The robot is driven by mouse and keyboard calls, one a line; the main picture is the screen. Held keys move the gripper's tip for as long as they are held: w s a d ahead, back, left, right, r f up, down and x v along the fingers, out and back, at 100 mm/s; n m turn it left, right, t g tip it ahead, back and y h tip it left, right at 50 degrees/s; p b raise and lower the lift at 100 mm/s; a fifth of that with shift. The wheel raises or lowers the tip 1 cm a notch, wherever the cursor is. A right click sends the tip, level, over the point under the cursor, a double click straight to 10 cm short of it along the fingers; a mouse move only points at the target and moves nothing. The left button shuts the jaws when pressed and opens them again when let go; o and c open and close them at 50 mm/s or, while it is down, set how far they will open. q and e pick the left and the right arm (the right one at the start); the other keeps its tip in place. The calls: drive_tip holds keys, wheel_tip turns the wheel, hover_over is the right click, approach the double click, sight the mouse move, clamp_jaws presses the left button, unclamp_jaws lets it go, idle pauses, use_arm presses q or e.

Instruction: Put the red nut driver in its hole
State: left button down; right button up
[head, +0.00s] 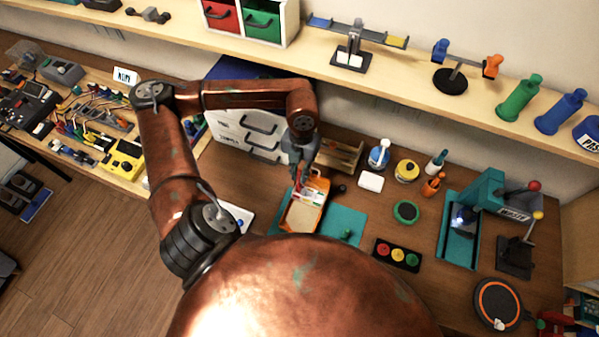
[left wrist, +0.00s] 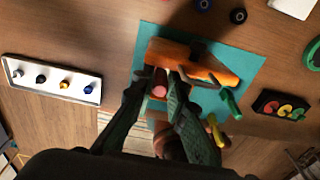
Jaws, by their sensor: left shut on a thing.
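In the left wrist view, my left gripper (left wrist: 161,82) is shut on a slim thing with a round reddish-pink end (left wrist: 159,91), which looks like the red nut driver. The fingers hide most of it. The orange holder (left wrist: 217,66) lies just beyond the fingertips. I cannot tell whether the driver's tip is in a hole or above it. My right gripper is not in view.
A white tray (left wrist: 52,80) with several coloured knobs lies left of the mat in the left wrist view. A green-handled tool (left wrist: 231,103) is by the holder. A button panel (head: 397,254), a green ring (head: 406,212) and a teal press (head: 486,200) stand to the right.

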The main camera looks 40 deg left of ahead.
use_arm(q)
drive_tip(key=shift+f+b, duration=0.65)
drive_tip(key=shift+f, duration=0.2)
idle(0.3)
drive_tip(key=c, duration=1.8)
unclamp_jaws()
drive_tip(key=o, duration=0.4)
drive_tip(key=shift+o, duration=0.2)
drive_tip(key=shift+r, duration=0.1)
drive_tip(key=shift+w+a+r+p, duration=0.15)
drive_tip(key=shift+r+p, duration=0.75)
drive_tip(key=shift+r, duration=0.85)
drive_tip(key=shift+w+d+r+p, duration=0.1)
drive_tip(key=shift+r+p, duration=0.75)
drive_tip(key=shift+r, duration=0.85)
drive_tip(key=shift+s+f, duration=0.1)
